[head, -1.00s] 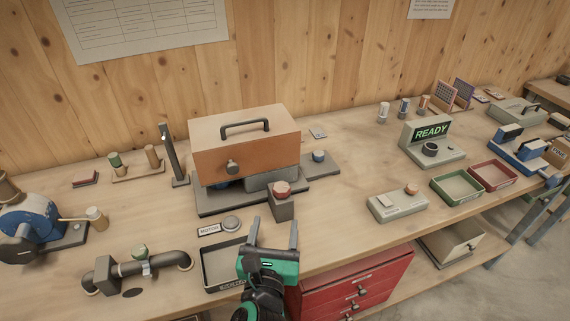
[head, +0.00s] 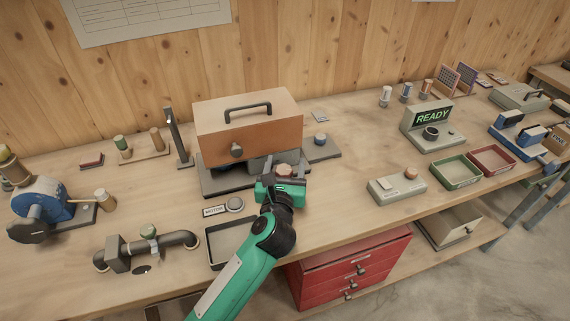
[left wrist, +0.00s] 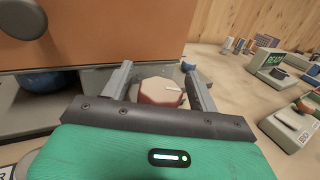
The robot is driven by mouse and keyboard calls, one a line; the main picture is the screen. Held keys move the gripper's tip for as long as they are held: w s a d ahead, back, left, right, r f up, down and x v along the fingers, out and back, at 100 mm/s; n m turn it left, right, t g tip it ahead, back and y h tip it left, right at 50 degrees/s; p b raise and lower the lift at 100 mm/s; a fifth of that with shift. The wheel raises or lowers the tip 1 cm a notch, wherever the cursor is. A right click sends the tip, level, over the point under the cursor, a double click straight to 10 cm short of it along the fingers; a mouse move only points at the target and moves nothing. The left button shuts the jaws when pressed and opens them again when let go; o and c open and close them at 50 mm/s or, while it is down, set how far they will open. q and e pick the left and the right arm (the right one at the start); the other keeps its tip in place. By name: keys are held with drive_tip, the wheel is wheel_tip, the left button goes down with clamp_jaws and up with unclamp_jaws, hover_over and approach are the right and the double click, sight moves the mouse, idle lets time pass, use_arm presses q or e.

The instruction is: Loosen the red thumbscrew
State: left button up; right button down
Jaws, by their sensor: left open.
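The red thumbscrew (left wrist: 160,91) is a faceted red knob with a pale mark on its top. It sits on a grey block in front of the orange-brown machine cover (head: 249,131). In the head view the knob (head: 285,171) is partly hidden by my left gripper (head: 282,176). In the left wrist view my left gripper (left wrist: 160,85) is open, with one finger on each side of the knob. I cannot tell whether the fingers touch it. My right gripper is not in view.
A knob (head: 236,150) sticks out of the cover's front. A grey button (head: 235,204) and a dark tray (head: 213,249) are left of my gripper. A grey box (head: 397,188) stands to the right, with bare table between. A red drawer unit (head: 345,270) is below.

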use_arm(q)
drive_tip(key=c, duration=1)
drive_tip(key=shift+o, duration=0.2)
drive_tip(key=shift+n+y, duration=0.3)
drive_tip(key=shift+y, duration=0.1)
drive_tip(key=shift+y+b, duration=0.3)
drive_tip(key=shift+b, duration=0.1)
drive_tip(key=shift+a+n+y, duration=0.15)
drive_tip(key=shift+n+y, duration=0.35)
drive_tip(key=shift+y, duration=0.1)
drive_tip(key=o, duration=1)
drive_tip(key=shift+c, duration=0.2)
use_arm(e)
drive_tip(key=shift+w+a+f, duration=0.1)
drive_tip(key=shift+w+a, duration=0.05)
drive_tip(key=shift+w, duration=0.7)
